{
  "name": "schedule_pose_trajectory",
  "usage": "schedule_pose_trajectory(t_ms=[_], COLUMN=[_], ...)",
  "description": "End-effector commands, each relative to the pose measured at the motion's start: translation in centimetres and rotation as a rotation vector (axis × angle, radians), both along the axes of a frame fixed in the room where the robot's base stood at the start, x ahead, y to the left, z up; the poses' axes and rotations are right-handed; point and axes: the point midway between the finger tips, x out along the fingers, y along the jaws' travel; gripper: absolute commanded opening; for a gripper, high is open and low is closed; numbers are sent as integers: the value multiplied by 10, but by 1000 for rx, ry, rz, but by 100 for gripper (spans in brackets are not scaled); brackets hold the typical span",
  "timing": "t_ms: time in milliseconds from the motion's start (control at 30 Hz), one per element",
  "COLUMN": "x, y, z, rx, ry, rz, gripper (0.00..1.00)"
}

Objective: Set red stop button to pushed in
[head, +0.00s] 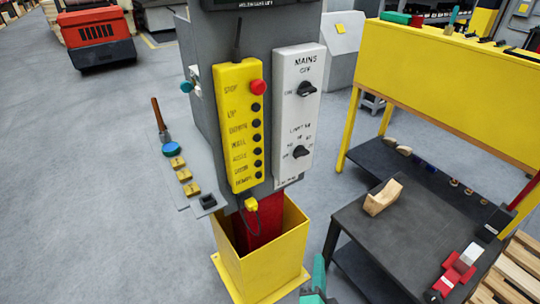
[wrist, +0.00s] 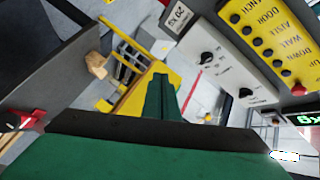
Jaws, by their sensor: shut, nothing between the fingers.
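The red stop button (head: 258,87) is at the top of the yellow control box (head: 231,125), beside the STOP label, above a column of black buttons. In the wrist view the yellow box (wrist: 279,32) is upside down at the upper right, and the red button (wrist: 298,89) shows near its lower end. Whether the button is in or out cannot be told. My gripper (head: 318,278) is green and low at the bottom of the head view, below and right of the box, apart from the button. Its fingers (wrist: 160,84) are together and empty in the wrist view.
A white MAINS panel (head: 300,115) with two black knobs is right of the yellow box. A yellow open bin (head: 265,265) stands below. A dark table (head: 390,240) and yellow bench (head: 450,95) are at right.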

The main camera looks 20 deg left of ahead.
Motion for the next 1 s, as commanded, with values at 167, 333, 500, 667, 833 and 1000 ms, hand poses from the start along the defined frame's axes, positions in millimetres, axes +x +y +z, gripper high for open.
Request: schedule_pose_trajectory(t_ms=[167,333,500,667,833,1000], x=[36,62,84,99,108,110], y=[9,19,30,40,50,61], z=[37,74,116,158,204,251], rx=[118,223,315,387,448,491], ry=[-11,-12,-8,-2,13,34], rz=[53,116,186,258,342,425], gripper=[0,0,0,0,0,0])
